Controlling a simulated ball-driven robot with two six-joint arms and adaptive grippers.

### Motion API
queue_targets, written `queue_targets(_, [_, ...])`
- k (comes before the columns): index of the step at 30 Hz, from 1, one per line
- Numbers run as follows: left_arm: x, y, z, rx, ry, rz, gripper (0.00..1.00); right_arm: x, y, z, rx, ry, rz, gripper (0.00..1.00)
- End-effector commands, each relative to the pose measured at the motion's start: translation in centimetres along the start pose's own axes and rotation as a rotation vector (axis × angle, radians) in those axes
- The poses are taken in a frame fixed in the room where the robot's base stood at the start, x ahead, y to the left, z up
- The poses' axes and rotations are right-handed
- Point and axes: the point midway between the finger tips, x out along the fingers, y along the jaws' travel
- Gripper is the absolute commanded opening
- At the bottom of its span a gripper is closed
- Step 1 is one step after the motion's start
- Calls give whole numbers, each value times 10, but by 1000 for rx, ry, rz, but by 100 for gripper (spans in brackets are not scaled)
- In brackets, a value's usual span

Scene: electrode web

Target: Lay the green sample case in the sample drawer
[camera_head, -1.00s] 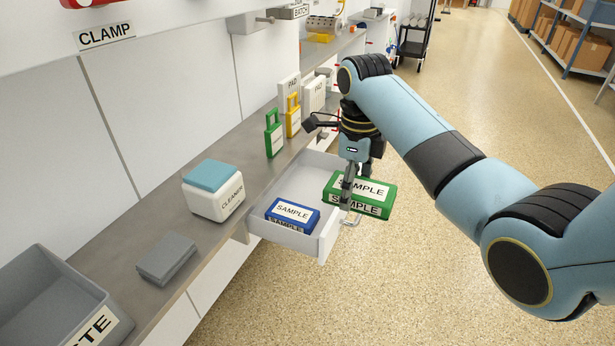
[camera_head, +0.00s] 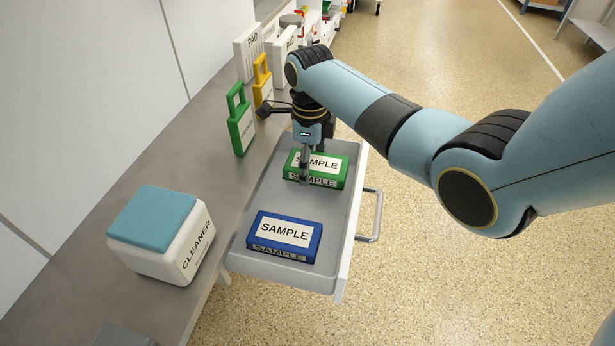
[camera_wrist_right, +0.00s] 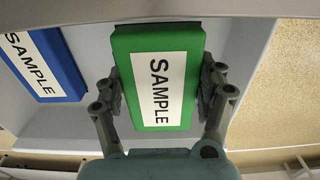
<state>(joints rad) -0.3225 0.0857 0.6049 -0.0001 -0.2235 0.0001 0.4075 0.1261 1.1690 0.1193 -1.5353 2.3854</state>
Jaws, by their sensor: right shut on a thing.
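The green sample case (camera_head: 328,170) with a white SAMPLE label is in or just above the far part of the open sample drawer (camera_head: 342,222). I cannot tell whether it touches the drawer floor. My right gripper (camera_head: 304,178) is shut on the case. In the right wrist view my right gripper's fingers (camera_wrist_right: 164,100) hold the green case (camera_wrist_right: 186,45) on two opposite sides. A blue sample case (camera_head: 285,237) lies flat in the near part of the drawer, apart from the green one. It also shows in the right wrist view (camera_wrist_right: 62,65). My left gripper is not in view.
A white cleaner box (camera_head: 180,250) with a blue top stands on the counter (camera_head: 165,160) left of the drawer. Green (camera_head: 240,125) and yellow (camera_head: 262,80) padlock-shaped pieces and white PAD boxes (camera_head: 249,50) stand along the counter. The drawer handle (camera_head: 377,215) sticks out to the right.

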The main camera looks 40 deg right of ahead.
Motion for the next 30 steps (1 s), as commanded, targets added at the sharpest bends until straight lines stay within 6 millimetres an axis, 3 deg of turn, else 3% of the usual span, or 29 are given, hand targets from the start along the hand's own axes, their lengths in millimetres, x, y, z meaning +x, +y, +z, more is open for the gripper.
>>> queue_targets(4, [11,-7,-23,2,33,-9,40,26,0,-2,0,4,2,36])
queue_targets(8, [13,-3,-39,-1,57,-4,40,34,0,-1,0,2,0,36])
queue_targets(17, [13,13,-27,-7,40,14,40,35,0,-1,0,2,0,36])
queue_targets(18, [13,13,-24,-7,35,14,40,35,0,-1,0,2,0,74])
queue_targets(23, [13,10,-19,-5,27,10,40,35,0,-1,0,2,0,95])
queue_targets(30, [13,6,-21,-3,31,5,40,35,0,-1,0,2,0,96])
